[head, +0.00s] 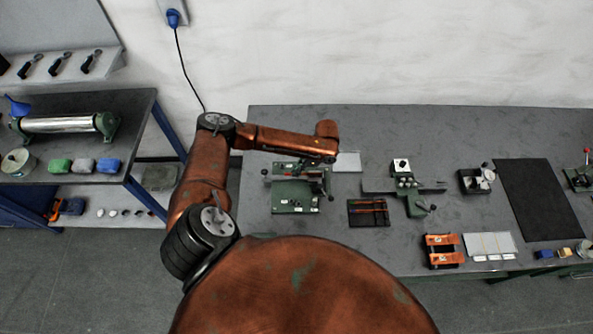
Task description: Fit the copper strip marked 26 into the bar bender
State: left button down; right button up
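My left arm reaches in from the left over the table, and my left gripper (318,178) hangs at its end above a green-based device (295,205). The gripper is small and partly hidden by my arm, so its fingers and anything between them cannot be made out. A second green device with a long grey bar (415,200) stands right of it; I cannot tell which one is the bar bender. A dark tray (354,219) holds thin reddish strips (370,210). No number 26 is legible. My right gripper is not in view.
An orange-ended fixture (442,250) and a pale plate (490,244) lie near the table's front edge. A black mat (538,198) lies to the right, with a small dark device (475,181) beside it. A shelf unit (75,140) stands left, across a gap.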

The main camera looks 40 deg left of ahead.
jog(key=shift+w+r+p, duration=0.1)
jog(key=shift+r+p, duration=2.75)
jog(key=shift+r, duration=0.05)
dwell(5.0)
